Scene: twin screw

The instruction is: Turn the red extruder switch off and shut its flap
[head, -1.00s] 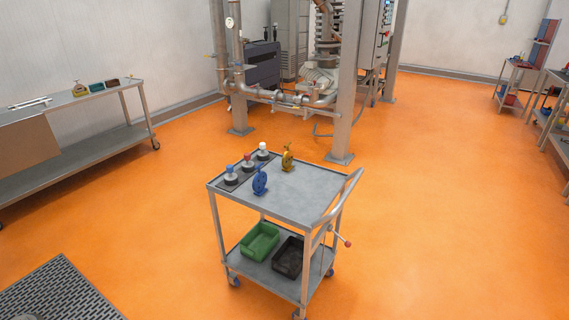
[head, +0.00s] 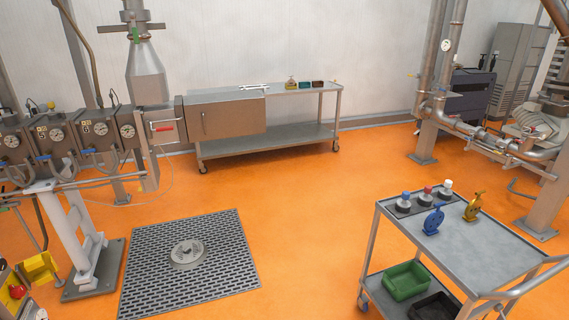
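At the lower left edge, a red knob (head: 17,291) sits on a yellow panel that is cut off by the picture's edge. A yellow plate (head: 40,268), which looks like a flap, stands out to the right of it, seemingly open. The knob's setting is too small to tell. The extruder (head: 70,145) with its row of round gauges runs along the left side. Neither of my grippers is in view.
A dark floor grating (head: 225,287) with a round metal piece (head: 187,254) lies at centre left. A steel cart (head: 478,245) stands at the right. A bench (head: 300,105) lines the back wall. Orange floor between grating and cart is clear.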

